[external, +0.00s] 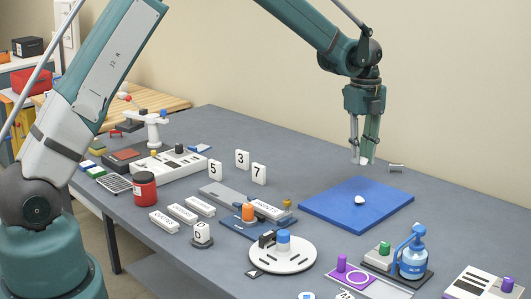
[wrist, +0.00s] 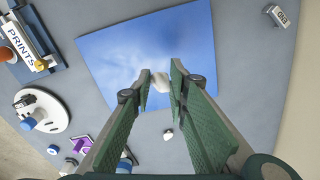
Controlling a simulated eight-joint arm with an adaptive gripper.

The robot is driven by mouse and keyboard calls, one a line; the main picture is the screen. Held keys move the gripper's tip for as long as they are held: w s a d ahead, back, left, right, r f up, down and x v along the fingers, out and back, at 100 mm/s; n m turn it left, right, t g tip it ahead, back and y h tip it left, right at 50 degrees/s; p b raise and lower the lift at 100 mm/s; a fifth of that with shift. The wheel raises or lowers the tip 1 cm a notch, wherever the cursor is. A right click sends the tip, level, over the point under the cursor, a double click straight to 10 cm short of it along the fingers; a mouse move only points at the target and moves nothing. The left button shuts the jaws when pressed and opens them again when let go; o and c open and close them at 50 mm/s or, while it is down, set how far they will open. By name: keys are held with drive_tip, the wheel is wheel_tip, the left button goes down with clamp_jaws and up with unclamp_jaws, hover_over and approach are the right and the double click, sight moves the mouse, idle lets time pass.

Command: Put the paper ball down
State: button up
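The white paper ball (external: 360,199) rests near the middle of the blue mat (external: 330,212) on the grey table. My gripper (external: 362,161) is above the mat, with clear space between its fingertips and the ball. Its fingers point down and stand apart. The mat (wrist: 120,52) spreads out behind the fingers.
A small grey block (external: 396,168) lies behind the mat. The PRINTS holder (external: 266,211) is to its left, and a white disc (external: 283,255) with a blue knob is at front left. A blue bottle (external: 414,262) stands in front. Bare table lies right of the mat.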

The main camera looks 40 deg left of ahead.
sight(359, 185)
drive_tip(key=shift+a+f, duration=0.1)
idle(0.3)
drive_tip(key=shift+f, duration=3.05)
drive_tip(key=shift+f, duration=1.85)
drive_tip(key=shift+f+b, duration=0.2)
drive_tip(key=shift+b, duration=0.2)
drive_tip(key=o, duration=0.6)
drive_tip(key=shift+r, duration=0.15)
wheel_tip(359, 185, up, 12)
drive_tip(key=shift+r+p, duration=0.1)
drive_tip(key=shift+p, duration=0.3)
